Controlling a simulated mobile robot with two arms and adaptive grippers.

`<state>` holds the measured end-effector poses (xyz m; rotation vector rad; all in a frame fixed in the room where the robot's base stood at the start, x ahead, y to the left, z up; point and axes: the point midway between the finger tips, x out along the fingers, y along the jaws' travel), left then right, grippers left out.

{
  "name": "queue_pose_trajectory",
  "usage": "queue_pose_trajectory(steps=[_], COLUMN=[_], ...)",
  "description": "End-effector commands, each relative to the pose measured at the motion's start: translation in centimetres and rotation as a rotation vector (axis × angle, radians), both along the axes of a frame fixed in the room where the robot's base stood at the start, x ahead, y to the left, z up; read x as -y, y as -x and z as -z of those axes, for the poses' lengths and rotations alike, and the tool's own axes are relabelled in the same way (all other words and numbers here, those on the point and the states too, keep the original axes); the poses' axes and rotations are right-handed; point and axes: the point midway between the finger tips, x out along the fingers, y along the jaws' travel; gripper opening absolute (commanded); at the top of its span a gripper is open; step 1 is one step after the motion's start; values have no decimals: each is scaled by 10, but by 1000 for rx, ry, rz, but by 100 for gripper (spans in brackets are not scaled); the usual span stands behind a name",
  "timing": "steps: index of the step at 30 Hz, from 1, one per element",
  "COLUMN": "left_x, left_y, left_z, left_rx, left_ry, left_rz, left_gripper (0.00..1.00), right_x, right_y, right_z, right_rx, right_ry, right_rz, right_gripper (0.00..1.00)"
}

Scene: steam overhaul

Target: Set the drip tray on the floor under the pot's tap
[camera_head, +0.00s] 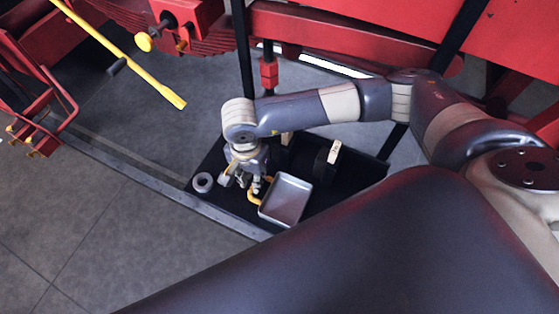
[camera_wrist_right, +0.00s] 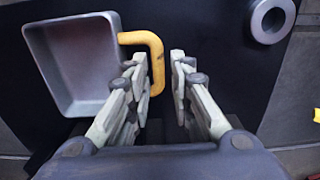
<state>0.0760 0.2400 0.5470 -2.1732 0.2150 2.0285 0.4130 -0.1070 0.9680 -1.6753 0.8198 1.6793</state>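The drip tray (camera_head: 286,199) is a shallow square metal pan with a yellow handle (camera_head: 254,192). It rests on a black mat on the floor. My right gripper (camera_head: 257,190) points down at the handle, left of the pan. In the right wrist view, the gripper (camera_wrist_right: 159,60) is open, and the bent end of the yellow handle (camera_wrist_right: 156,62) lies between its fingers, close to the left one. The tray (camera_wrist_right: 78,70) is left of the fingers there. My left gripper is not in view. I cannot make out the pot's tap.
A grey ring (camera_head: 202,182) lies on the black mat (camera_head: 235,208) left of my gripper. Dark objects with cream tags (camera_head: 335,151) stand behind the tray. Red beams (camera_head: 350,40) and a yellow bar (camera_head: 122,58) are above. Grey floor (camera_head: 90,215) at the left is clear.

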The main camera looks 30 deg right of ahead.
Motion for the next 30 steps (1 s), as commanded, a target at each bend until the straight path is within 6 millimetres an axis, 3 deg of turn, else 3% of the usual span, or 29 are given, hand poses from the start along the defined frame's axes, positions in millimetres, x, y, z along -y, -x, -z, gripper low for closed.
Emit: queue_pose_trajectory(steps=[3,6,12,13,15,18,30], left_x=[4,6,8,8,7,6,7], left_y=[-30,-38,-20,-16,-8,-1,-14], left_z=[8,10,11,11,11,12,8], left_rx=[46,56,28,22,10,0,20], left_ry=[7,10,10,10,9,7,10], left_rz=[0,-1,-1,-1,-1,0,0], left_gripper=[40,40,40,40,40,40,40], right_x=[3,3,3,3,3,3,2], right_y=[1,0,0,0,0,0,-1], right_z=[24,33,32,32,32,32,25], right_rx=[-5,-3,-2,-2,-2,-2,-1], right_ry=[0,1,1,0,0,0,-1], right_rz=[0,0,0,0,0,0,0], right_gripper=[21,21,21,19,3,0,0])
